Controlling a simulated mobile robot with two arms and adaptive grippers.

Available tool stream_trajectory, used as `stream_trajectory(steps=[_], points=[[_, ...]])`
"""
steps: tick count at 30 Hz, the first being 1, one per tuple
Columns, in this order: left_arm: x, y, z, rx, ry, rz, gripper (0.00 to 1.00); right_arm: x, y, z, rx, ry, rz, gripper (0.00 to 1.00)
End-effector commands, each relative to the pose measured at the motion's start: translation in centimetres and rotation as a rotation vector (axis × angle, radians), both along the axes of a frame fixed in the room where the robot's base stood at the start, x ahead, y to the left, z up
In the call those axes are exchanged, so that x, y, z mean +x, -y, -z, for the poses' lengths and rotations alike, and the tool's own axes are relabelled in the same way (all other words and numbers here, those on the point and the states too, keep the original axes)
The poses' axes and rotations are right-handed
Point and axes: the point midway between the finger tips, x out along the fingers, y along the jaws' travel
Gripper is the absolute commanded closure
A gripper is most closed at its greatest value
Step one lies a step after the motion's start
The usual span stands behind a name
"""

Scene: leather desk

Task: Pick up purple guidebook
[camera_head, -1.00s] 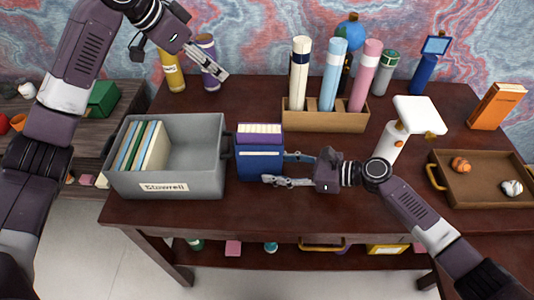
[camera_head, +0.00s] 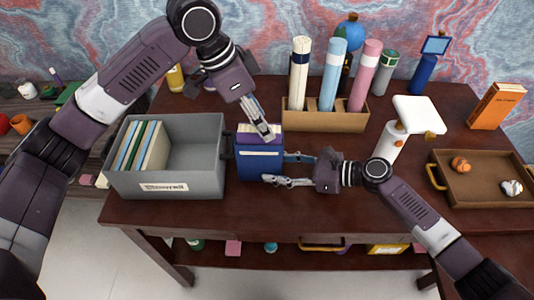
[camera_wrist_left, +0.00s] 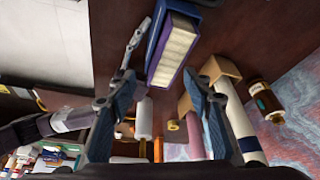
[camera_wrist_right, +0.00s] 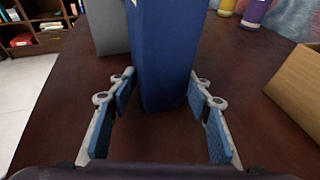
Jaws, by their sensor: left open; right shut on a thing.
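A grey bin (camera_head: 205,180) with several books stands close on the left. A wooden holder (camera_head: 320,122) with rolled tubes is behind right. A white-topped stand (camera_head: 418,113) and a brown tray (camera_head: 485,190) are to the right. The desk's front middle is clear.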

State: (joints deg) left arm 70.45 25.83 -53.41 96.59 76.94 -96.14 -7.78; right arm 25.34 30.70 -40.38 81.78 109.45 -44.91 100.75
Motion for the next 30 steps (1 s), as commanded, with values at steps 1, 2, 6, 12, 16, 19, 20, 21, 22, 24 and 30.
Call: stream_trajectory(steps=[1,2,6,12,16,19,20,21,22,24,30], points=[[0.0,0.2,0.8,0.002,-0.004,0.000,0.54,-0.1,-0.1,0.0,0.002,-0.001,-0.002,0.68],[0.1,0.3,1.3,0.001,-0.005,0.000,0.54,-0.1,-0.1,0.0,0.002,-0.001,-0.002,0.68],[0.5,1.0,3.2,0.000,-0.004,-0.001,0.54,-0.1,-0.2,-0.1,0.003,-0.001,-0.002,0.68],[0.8,1.5,4.4,0.000,-0.001,-0.001,0.54,0.0,-0.2,-0.1,0.003,-0.001,-0.002,0.68],[0.7,1.5,4.4,0.000,-0.002,-0.001,0.54,-0.1,-0.2,-0.1,0.003,-0.001,-0.002,0.68],[0.7,1.5,4.4,0.000,-0.002,-0.001,0.60,-0.1,-0.2,-0.1,0.003,0.000,-0.002,0.68],[0.7,1.5,4.4,0.000,-0.002,0.000,0.63,0.0,-0.2,-0.1,0.003,0.000,-0.002,0.68],[0.7,1.5,4.4,0.001,-0.003,0.000,0.68,0.0,-0.2,-0.1,0.004,0.001,-0.002,0.68],[0.7,1.5,4.4,0.001,-0.004,0.000,0.71,0.0,-0.2,-0.1,0.004,0.001,-0.002,0.68],[0.7,1.5,4.4,0.002,-0.004,0.000,0.79,-0.1,-0.2,-0.1,0.004,0.000,-0.002,0.68],[0.6,1.5,4.5,0.002,-0.006,0.001,1.00,0.0,-0.2,-0.1,0.006,-0.001,-0.001,0.68]])
